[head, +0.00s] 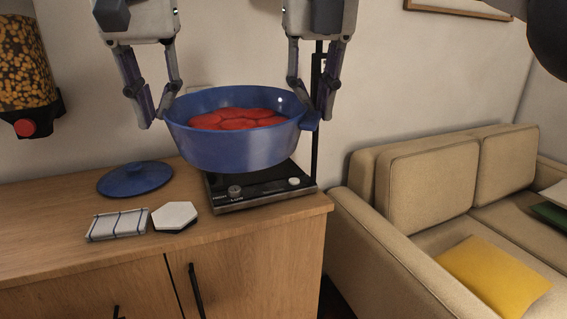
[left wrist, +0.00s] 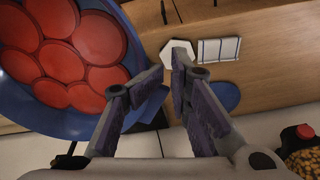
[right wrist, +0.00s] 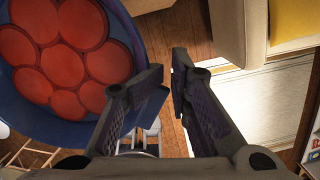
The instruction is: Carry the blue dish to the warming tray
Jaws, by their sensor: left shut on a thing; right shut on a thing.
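The blue dish (head: 235,150) is a round pot with several flat red pieces in it, held level. It also shows large in the left wrist view (left wrist: 100,128) and the right wrist view (right wrist: 130,15). My left gripper (head: 153,118) is shut on its left handle; my right gripper (head: 313,115) is shut on its right handle (head: 311,123). The warming tray (head: 270,187), a flat black unit with two knobs, sits on the wooden counter. The dish appears to hang above it and hides its back part; the exact gap is hard to judge.
On the counter (head: 60,225) are a blue lid (head: 135,179), a folded checked cloth (head: 118,224) and a white hexagonal block (head: 176,216). A dispenser (head: 25,75) hangs at the left. A thin black post (head: 316,130) stands behind the tray. A beige sofa (head: 430,190) is right of the counter.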

